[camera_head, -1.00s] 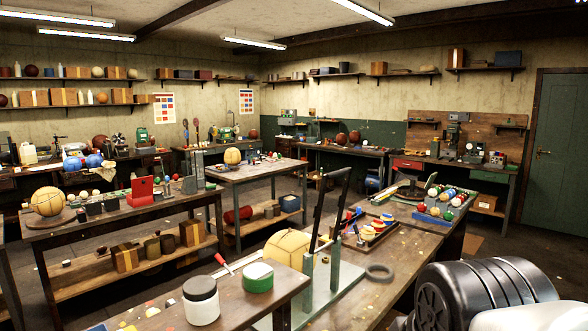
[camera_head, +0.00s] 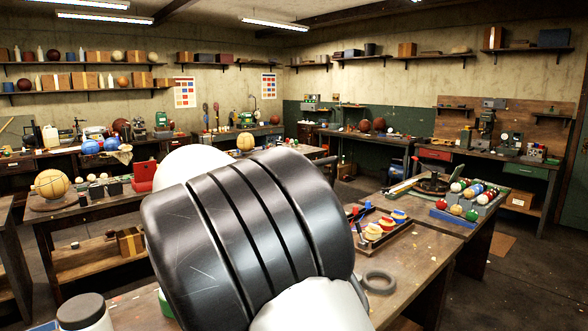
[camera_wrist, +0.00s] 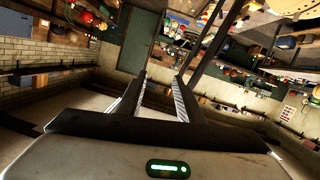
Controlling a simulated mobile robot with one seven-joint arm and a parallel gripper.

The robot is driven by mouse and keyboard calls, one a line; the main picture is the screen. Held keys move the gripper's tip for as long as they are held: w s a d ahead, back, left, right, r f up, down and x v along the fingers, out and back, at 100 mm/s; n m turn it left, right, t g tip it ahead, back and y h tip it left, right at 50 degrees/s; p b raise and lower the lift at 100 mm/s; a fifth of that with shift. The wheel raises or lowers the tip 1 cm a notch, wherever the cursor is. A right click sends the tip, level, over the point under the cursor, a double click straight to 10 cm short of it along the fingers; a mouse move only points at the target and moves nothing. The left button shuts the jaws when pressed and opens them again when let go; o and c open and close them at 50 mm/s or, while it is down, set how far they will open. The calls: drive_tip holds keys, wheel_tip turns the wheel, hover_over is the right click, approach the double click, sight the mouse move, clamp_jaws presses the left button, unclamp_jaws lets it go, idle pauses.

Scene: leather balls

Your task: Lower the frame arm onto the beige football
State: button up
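The frame arm and the beige football beneath it do not show in the head view; my own arm covers that part of the near bench (camera_head: 420,262). In the wrist view my gripper (camera_wrist: 160,88) has its two ridged fingers apart, with nothing seen between them. Long dark bars cross just beyond the fingers; I cannot tell whether they belong to the frame arm. Two other beige balls show in the head view, one on the left bench (camera_head: 52,184) and one farther back (camera_head: 245,141).
A white jar with a dark lid (camera_head: 84,312) stands at the lower left. Open floor (camera_head: 535,275) lies at the right.

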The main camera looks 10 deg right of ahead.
drive_tip(key=w+a+r+m+t+h, duration=0.1)
drive_tip(key=w+a+r+t+h, duration=0.15)
drive_tip(key=a, duration=0.45)
drive_tip(key=shift+y, duration=0.45)
drive_tip(key=p+x, duration=0.1)
drive_tip(key=x, duration=0.4)
drive_tip(key=p+x, duration=0.1)
drive_tip(key=x, duration=0.5)
drive_tip(key=p+x, duration=0.1)
drive_tip(key=x, duration=0.5)
drive_tip(key=shift+s+d+r+p, duration=0.1)
drive_tip(key=shift+s+d+p, duration=0.2)
drive_tip(key=shift+p, duration=0.05)
clamp_jaws()
